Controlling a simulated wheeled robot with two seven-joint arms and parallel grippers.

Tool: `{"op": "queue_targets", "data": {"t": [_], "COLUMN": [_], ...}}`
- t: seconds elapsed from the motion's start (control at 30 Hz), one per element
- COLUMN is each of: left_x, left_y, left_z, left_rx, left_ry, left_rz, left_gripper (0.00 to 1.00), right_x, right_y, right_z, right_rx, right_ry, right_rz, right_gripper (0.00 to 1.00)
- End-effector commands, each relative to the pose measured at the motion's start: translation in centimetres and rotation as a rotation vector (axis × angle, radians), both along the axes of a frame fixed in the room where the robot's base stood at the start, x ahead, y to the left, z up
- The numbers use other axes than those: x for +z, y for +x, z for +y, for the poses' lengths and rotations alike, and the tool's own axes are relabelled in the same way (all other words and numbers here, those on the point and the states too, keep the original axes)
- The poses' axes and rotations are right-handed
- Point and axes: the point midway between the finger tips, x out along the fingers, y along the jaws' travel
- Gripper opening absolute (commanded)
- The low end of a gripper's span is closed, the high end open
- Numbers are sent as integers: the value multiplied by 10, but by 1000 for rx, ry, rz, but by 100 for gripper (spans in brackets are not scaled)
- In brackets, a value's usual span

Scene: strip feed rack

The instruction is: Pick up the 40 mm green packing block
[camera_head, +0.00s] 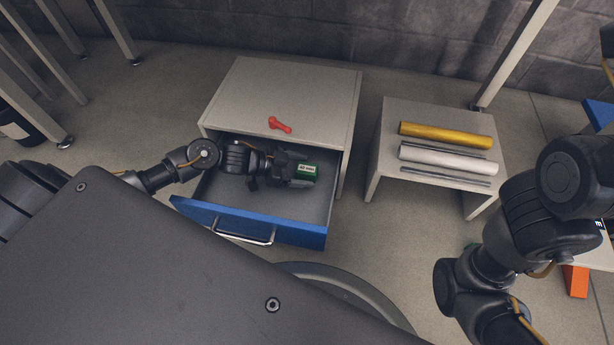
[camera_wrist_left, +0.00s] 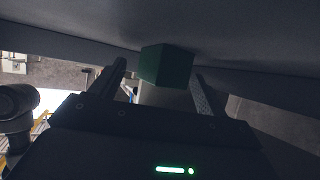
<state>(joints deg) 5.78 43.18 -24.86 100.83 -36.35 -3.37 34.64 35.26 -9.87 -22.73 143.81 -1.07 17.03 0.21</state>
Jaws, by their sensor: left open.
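My left gripper (camera_head: 290,170) reaches into the drawer from the left, right beside the block. In the left wrist view the green block (camera_wrist_left: 166,66) shows between the fingertips of my open left gripper (camera_wrist_left: 160,82). Gaps show on both sides of it, and I cannot tell whether a finger touches it. My right arm shows at the right, but its gripper is out of the picture.
The drawer has a blue front with a metal handle (camera_head: 246,238). A red object (camera_head: 279,125) lies on the grey cabinet top (camera_head: 285,88). A low table (camera_head: 385,150) on the right carries a yellow roll (camera_head: 445,136), a white roll (camera_head: 447,159) and thin grey strips.

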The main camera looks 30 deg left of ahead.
Motion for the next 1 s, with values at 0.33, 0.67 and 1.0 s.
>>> {"op": "queue_targets", "data": {"t": [0.33, 0.67, 1.0], "left_x": [-1, -2, 1], "left_y": [3, 2, 3], "left_z": [-3, -3, -3], "left_rx": [0, 0, 0], "left_ry": [1, 1, -2], "left_rz": [1, 1, -4], "left_gripper": [70, 27, 0], "right_x": [0, -1, -1], "right_y": [-1, -1, -1], "right_z": [0, 0, 0], "right_rx": [2, 2, 3], "right_ry": [3, 3, 2], "right_rz": [-2, -3, -2], "right_gripper": [36, 36, 36]}}
